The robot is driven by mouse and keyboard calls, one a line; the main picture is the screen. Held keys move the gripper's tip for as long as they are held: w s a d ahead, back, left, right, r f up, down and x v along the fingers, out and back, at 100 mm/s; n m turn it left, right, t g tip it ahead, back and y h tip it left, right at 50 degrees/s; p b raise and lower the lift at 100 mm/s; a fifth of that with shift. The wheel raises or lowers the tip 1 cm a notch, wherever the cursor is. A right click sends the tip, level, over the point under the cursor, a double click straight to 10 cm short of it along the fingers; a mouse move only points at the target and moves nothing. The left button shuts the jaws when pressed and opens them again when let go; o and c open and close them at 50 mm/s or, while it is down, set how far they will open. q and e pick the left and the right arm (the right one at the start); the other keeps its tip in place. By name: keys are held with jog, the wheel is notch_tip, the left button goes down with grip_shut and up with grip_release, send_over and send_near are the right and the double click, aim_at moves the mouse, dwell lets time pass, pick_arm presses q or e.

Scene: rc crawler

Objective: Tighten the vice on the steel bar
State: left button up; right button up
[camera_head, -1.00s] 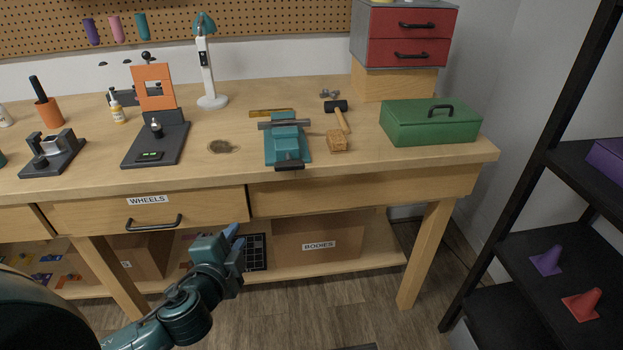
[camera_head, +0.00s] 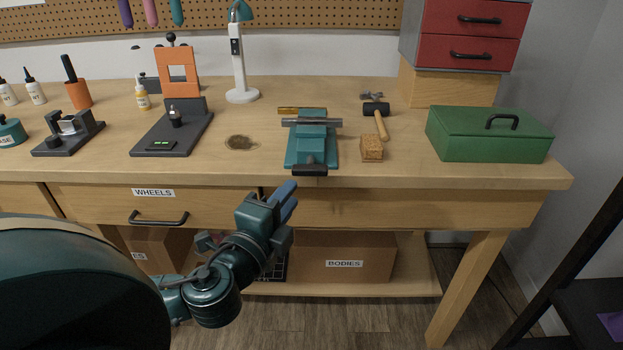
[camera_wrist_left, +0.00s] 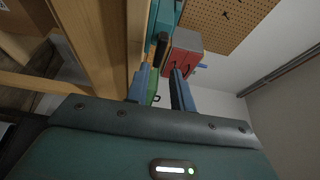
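The teal vice (camera_head: 311,148) stands on the workbench near its front edge. A grey steel bar (camera_head: 330,122) lies across it, between or on its jaws; I cannot tell how tightly it sits. The vice's black handle (camera_head: 310,171) faces me at the bench edge. My left gripper (camera_head: 286,198) is in front of the bench, below and slightly left of the handle, apart from it. In the left wrist view its two blue fingers (camera_wrist_left: 161,84) are spread with nothing between them. Part of the teal vice (camera_wrist_left: 166,17) and its black handle (camera_wrist_left: 160,48) show beyond the fingers. My right gripper is not in view.
A wooden block (camera_head: 372,149), a mallet (camera_head: 381,122) and a green toolbox (camera_head: 489,134) lie right of the vice. An orange press (camera_head: 178,75) and a lamp (camera_head: 238,70) stand left.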

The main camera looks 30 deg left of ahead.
aim_at(307, 174)
pick_arm(q)
jog(key=w, duration=0.2)
jog(key=w+a, duration=0.1)
jog(key=w, duration=0.2)
jog(key=w+b, duration=0.1)
jog(key=w, duration=0.2)
jog(key=shift+w+a, duration=0.15)
jog(key=shift+w, duration=0.05)
jog(key=shift+w+a, duration=0.1)
jog(key=shift+w, duration=0.45)
jog(key=shift+c, duration=0.4)
grip_shut()
